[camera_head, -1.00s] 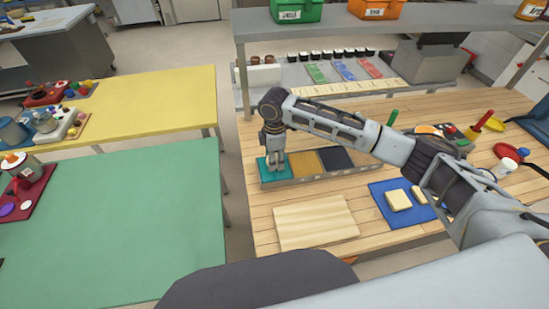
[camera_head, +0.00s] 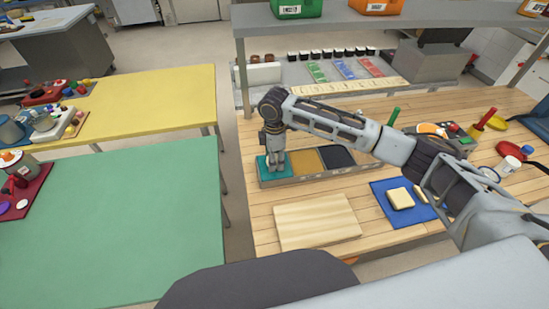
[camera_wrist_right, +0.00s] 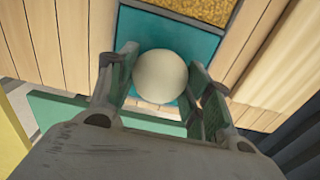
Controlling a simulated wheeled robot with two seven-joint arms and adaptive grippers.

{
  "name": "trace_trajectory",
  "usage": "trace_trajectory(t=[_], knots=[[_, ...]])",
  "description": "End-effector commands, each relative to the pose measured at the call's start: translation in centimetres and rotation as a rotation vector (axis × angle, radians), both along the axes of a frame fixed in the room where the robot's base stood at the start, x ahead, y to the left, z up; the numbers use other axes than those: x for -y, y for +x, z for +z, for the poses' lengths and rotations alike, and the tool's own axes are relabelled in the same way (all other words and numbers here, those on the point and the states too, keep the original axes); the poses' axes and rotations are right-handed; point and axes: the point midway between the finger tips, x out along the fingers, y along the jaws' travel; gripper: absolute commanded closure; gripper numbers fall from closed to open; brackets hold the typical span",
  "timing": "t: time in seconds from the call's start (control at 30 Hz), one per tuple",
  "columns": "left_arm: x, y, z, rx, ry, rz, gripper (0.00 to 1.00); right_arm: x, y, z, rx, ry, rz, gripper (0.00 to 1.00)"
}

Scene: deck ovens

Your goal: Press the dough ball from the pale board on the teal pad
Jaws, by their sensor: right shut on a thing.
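The dough ball (camera_wrist_right: 160,76) is round and off-white. It sits between the two fingers of my right gripper in the right wrist view. My right gripper (camera_head: 274,160) is shut on it and points down over the teal pad (camera_head: 263,172). The pad also shows around and behind the ball in the wrist view (camera_wrist_right: 136,30). I cannot tell whether the ball touches the pad. The ball is not discernible in the head view. The pale board (camera_head: 317,222) lies bare on the wooden table in front. My left gripper is not in view.
A yellow pad (camera_head: 307,160) and a dark pad (camera_head: 339,157) continue the tray beside the teal one. A blue mat (camera_head: 384,198) with pale blocks (camera_head: 400,198) lies right of the board. A shelf (camera_head: 400,40) spans the back.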

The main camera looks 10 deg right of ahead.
Motion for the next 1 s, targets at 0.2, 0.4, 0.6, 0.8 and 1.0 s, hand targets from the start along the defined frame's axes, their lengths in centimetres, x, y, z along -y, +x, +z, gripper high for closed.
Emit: trace_trajectory(t=[0.2,0.4,0.6,0.8,1.0], knots=[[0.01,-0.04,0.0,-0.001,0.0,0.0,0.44,0.0,0.0,-0.01,0.0,0.0,0.0,0.75],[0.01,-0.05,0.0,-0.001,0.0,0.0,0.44,0.0,0.0,-0.12,0.0,0.0,0.0,0.75],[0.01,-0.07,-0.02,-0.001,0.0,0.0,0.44,0.0,0.0,-0.27,0.0,0.0,0.0,0.75],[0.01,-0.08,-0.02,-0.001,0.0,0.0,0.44,0.0,0.0,-0.42,0.0,0.0,0.0,0.75],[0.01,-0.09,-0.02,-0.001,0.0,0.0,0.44,0.0,0.0,-0.57,0.0,0.0,0.0,0.75]])
